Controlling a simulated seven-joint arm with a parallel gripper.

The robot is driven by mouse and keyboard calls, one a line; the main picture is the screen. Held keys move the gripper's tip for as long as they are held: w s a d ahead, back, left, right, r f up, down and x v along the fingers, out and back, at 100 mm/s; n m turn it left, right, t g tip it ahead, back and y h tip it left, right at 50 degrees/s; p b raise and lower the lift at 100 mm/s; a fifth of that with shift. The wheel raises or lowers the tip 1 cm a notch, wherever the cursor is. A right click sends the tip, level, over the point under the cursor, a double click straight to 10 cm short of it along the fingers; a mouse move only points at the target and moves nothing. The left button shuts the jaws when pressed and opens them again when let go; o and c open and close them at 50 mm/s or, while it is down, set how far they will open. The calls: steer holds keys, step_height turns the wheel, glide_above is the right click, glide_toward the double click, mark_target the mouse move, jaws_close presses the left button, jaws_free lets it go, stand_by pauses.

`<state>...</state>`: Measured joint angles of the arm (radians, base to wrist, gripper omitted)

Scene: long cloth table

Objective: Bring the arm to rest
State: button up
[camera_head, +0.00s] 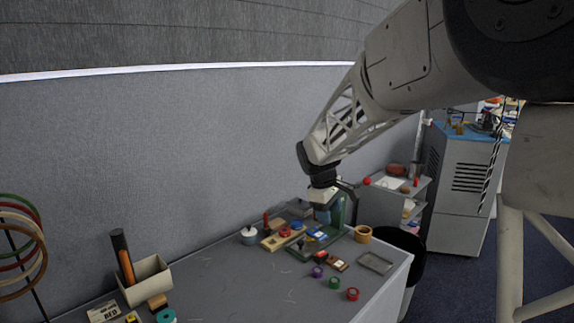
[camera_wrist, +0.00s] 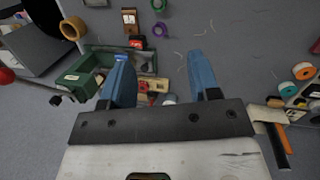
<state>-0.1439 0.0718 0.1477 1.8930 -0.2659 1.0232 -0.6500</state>
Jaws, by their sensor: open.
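My gripper (camera_wrist: 165,80) is open in the wrist view, its two blue fingers apart with nothing held between them. In the head view my gripper (camera_head: 328,212) hangs above the far right part of the grey table (camera_head: 225,285).
Small coloured rings, among them a red one (camera_head: 352,294) and a purple one (camera_head: 317,271), lie near the table's right end. A metal tray (camera_head: 376,263) and a wooden ring (camera_head: 363,234) are close by. A box (camera_head: 147,281) stands at left. The table's middle is mostly clear.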

steer(key=s+d+r+m+t+y, duration=0.1)
steer(key=s+d+r+m, duration=0.2)
steer(key=s, duration=0.8)
steer(key=s+d+r+m, duration=0.2)
steer(key=s, duration=0.9)
steer(key=s+f+m, duration=0.2)
steer(key=s+m, duration=0.1)
steer(key=s, duration=0.6)
steer(key=s+d+f+m+t+y, duration=0.1)
steer(key=s+f+m, duration=0.1)
steer(key=s, duration=0.8)
steer(key=shift+s+d+m+y, duration=0.15)
steer(key=shift+d+m+y, duration=0.15)
steer(key=shift+m, duration=0.1)
